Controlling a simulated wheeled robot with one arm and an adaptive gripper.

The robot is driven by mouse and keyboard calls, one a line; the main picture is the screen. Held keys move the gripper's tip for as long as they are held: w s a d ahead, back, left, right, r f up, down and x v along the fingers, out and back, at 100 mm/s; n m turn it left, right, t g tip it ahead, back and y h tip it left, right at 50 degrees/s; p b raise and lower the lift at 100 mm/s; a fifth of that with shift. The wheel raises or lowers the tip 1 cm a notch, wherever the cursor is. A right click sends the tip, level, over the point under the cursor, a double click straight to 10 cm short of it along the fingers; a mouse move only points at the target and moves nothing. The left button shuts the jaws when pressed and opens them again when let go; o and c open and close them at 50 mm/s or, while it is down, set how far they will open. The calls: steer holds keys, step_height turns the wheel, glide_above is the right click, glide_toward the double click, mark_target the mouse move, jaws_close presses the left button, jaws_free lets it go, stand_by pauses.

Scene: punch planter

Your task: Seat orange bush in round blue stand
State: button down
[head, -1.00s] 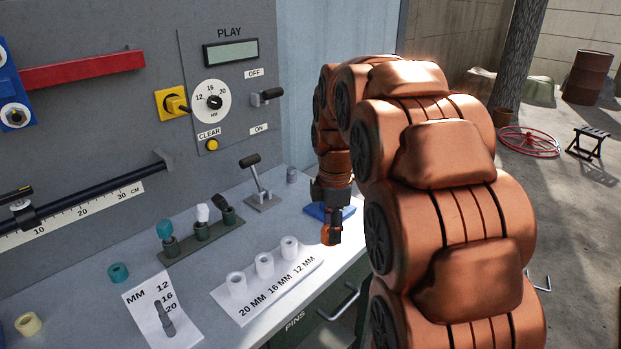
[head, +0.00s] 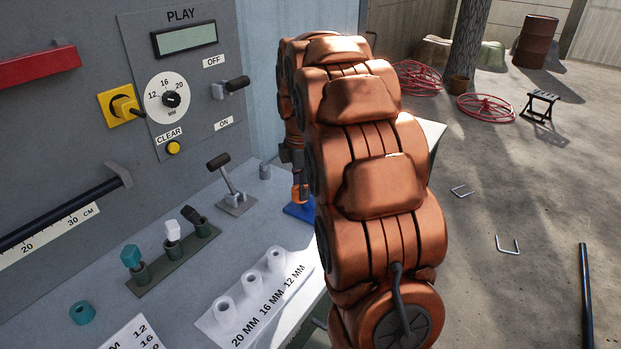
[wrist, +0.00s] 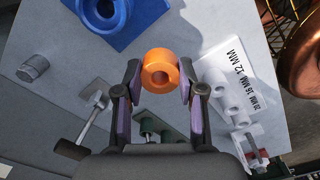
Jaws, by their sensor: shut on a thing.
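The orange bush (wrist: 160,71) is a short ring with a central hole. My gripper (wrist: 160,84) is shut on it, with the fingers on either side of it in the wrist view. The bush also shows in the head view (head: 299,193), partly hidden by my arm. The round blue stand (wrist: 107,12) has a round socket on a square base and lies ahead and left of the bush in the wrist view. In the head view only part of the blue base (head: 300,211) shows beside my arm. The bush is apart from the stand.
A white block with several bushes (wrist: 228,85) lies right of my gripper in the wrist view. A lever (head: 227,182) and a small grey cylinder (head: 265,172) stand on the bench left of the stand. A green rack (head: 176,262) holds several coloured pieces.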

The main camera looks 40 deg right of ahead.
steer(key=w+d+p, duration=0.1)
steer(key=w+d, duration=0.3)
steer(key=d, duration=0.2)
steer(key=shift+w+d+f+p, duration=0.15)
steer(key=shift+w+f+p, duration=0.05)
steer(key=shift+f+p, duration=0.15)
steer(key=shift+d, duration=0.1)
steer(key=shift+w+d+f+p, duration=0.1)
steer(key=shift+f+p, duration=0.6)
steer(key=shift+f, duration=1.1)
steer(key=c, duration=0.7)
jaws_free()
steer(key=shift+r, duration=0.1)
step_height(320, 180, up, 12)
steer(key=b, duration=0.2)
